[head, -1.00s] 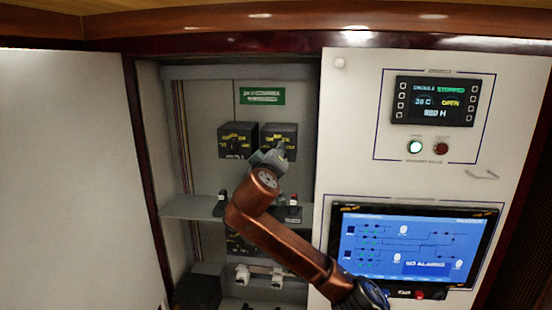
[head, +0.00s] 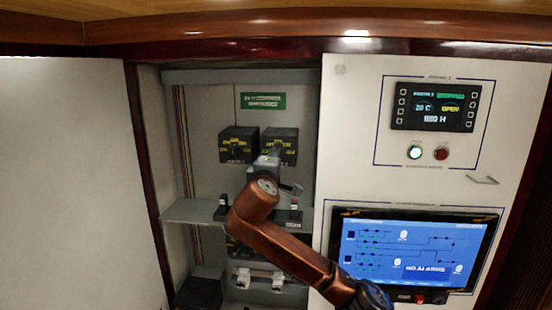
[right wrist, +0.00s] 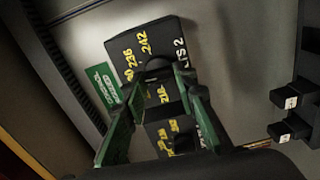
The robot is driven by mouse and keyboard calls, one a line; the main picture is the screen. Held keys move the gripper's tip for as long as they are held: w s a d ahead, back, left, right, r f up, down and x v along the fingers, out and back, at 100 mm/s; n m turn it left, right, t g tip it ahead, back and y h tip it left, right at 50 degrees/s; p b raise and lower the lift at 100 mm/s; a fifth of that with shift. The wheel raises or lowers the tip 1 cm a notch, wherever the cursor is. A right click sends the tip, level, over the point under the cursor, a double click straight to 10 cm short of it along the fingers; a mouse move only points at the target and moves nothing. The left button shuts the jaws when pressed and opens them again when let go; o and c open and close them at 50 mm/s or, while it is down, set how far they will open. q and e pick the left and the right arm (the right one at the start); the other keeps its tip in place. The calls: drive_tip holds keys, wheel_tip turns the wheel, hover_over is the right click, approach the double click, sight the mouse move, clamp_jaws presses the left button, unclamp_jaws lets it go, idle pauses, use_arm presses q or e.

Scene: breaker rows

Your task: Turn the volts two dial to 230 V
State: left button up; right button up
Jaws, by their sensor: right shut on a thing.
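The volts two dial is the right one of two black boxes with yellow figures (head: 283,140), high in the open cabinet. In the right wrist view its black face (right wrist: 160,35) shows yellow 242 and 236 and the partly covered label ending "LTS 2". My right gripper (head: 270,158) is in front of this dial and covers its middle. In the right wrist view, my right gripper's green fingers (right wrist: 158,80) are closed around the dark knob (right wrist: 156,65). The fingers hide much of the knob, so I cannot read its setting. My left gripper is not in view.
Another dial box (head: 238,145) stands just left. A green sign (head: 264,101) is above. A grey shelf (head: 190,211) with small switches lies below. A panel with a lit screen (head: 412,248) is at right. A white door (head: 65,180) is at left.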

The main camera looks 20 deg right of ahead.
drive_tip(key=shift+f+n, duration=0.1)
drive_tip(key=shift+n, duration=0.2)
drive_tip(key=o, duration=1.2)
drive_tip(key=shift+a, duration=0.1)
drive_tip(key=shift+c, duration=0.2)
drive_tip(key=v, duration=1.2)
